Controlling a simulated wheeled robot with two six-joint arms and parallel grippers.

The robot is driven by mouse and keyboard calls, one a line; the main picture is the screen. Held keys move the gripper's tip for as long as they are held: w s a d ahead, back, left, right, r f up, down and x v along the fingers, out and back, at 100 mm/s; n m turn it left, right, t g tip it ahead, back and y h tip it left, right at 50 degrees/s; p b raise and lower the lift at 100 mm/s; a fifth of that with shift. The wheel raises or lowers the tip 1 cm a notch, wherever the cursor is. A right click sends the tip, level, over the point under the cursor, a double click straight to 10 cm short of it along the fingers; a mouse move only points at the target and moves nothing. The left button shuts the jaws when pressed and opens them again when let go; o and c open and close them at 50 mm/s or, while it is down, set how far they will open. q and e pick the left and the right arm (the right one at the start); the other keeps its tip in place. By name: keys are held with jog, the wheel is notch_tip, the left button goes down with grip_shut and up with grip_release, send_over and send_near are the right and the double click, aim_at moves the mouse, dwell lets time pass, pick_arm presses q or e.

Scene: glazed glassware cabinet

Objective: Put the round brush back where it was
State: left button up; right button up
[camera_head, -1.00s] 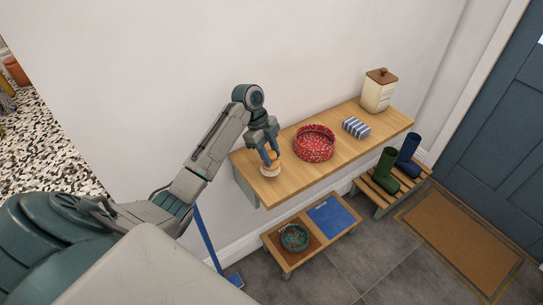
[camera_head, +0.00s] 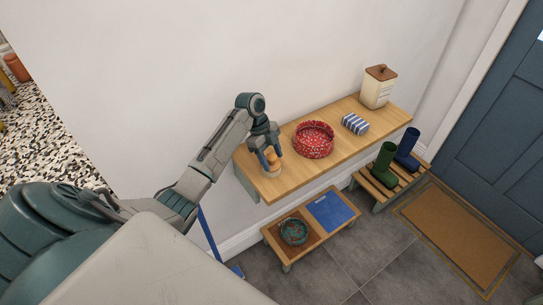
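The round brush (camera_head: 272,170), with a wooden top and a pale lower part, is at the left end of the wooden wall shelf (camera_head: 290,179). My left gripper (camera_head: 270,160) points down over the shelf with its fingers around the brush's top, and it looks shut on it. The brush is upright, at or just above the shelf surface; I cannot tell whether it touches. My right gripper is not in view.
On the shelf, a red patterned bowl (camera_head: 314,140) is just right of the brush, then a striped block (camera_head: 355,124) and a lidded jar (camera_head: 377,90). Below are a low bench with a teal bowl (camera_head: 294,231) and a rack with boots (camera_head: 384,165).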

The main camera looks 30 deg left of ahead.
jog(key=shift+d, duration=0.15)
pick_arm(q)
jog(key=shift+r, duration=0.2)
jog(key=shift+a+r, duration=0.15)
jog(key=shift+r, duration=0.1)
jog(key=b+v, duration=0.2)
jog(key=v, duration=0.5)
jog(key=shift+b, duration=0.3)
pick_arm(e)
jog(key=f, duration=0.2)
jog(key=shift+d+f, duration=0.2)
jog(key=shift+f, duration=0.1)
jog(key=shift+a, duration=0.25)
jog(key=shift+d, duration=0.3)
